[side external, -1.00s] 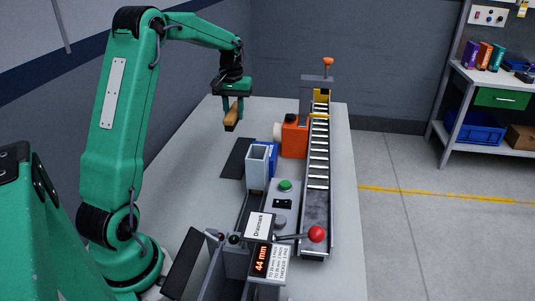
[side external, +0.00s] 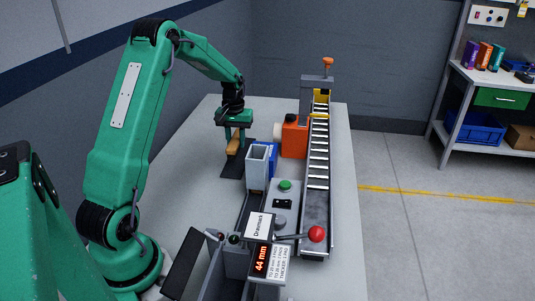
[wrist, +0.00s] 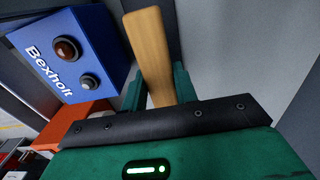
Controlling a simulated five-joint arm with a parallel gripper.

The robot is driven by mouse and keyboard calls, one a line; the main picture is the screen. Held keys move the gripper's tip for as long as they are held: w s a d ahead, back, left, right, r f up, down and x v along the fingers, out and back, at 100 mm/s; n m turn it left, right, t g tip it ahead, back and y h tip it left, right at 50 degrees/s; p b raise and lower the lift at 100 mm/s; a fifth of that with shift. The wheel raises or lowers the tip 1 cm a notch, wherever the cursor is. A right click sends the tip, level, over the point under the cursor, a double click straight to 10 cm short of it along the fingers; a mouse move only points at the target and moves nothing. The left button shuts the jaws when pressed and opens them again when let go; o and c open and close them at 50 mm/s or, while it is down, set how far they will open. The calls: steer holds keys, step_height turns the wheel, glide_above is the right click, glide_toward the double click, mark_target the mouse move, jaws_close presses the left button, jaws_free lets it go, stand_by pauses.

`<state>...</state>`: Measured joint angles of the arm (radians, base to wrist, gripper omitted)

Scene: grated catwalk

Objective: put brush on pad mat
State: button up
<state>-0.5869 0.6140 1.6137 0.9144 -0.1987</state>
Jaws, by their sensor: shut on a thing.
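The brush (side external: 233,146) shows as a tan wooden bar; any bristles are hidden. My gripper (side external: 234,135) is shut on it and points down. In the wrist view the wooden bar (wrist: 152,45) stands between the two green fingers (wrist: 158,84). The pad mat (side external: 231,170) is a flat dark rectangle on the grey table, left of the blue box. The brush is over the far part of the mat in the side view. I cannot tell whether its lower end touches the mat.
A blue Bexholt box (wrist: 68,55) with knobs stands close beside my gripper, behind a grey upright chute (side external: 257,168). An orange unit (side external: 294,138) and a roller conveyor (side external: 318,150) stand to the right. The table's left side (side external: 190,150) is clear.

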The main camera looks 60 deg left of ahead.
mark_target(236, 138)
steer(key=shift+f, duration=2.3)
steer(key=o, duration=1)
steer(key=shift+f, duration=0.1)
steer(key=shift+c, duration=0.2)
step_height(236, 138, up, 12)
steer(key=shift+f, duration=0.2)
steer(key=shift+r, duration=0.35)
